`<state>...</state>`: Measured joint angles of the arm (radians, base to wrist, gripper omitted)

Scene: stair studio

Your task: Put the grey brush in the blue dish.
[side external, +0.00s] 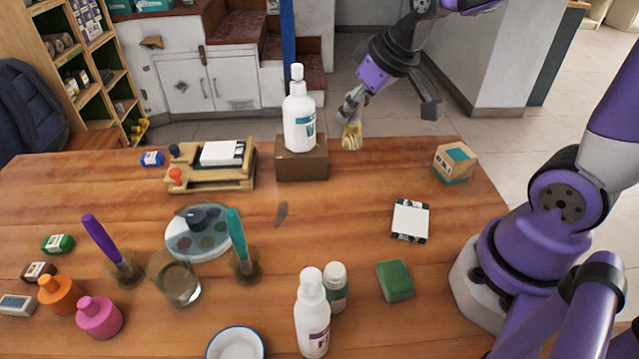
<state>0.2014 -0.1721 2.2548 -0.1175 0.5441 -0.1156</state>
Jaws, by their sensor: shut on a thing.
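My gripper (351,116) is at the back of the table, above its far edge and right of the brown block. It is shut on what looks like the grey brush, whose pale tan bristle end (352,138) points down. The fingers and the small size hide most of its handle. The closest match to the blue dish is a white round dish with a thin blue rim (236,345), at the near edge of the picture. It is partly cut off, looks empty inside, and is far from my gripper.
A white pump bottle (299,120) stands on a brown block (301,161). Another bottle (312,318) and a small jar (336,288) stand right of the dish. A glass (179,282), a paint palette (199,236) and upright purple and teal items crowd the left. The right middle is fairly clear.

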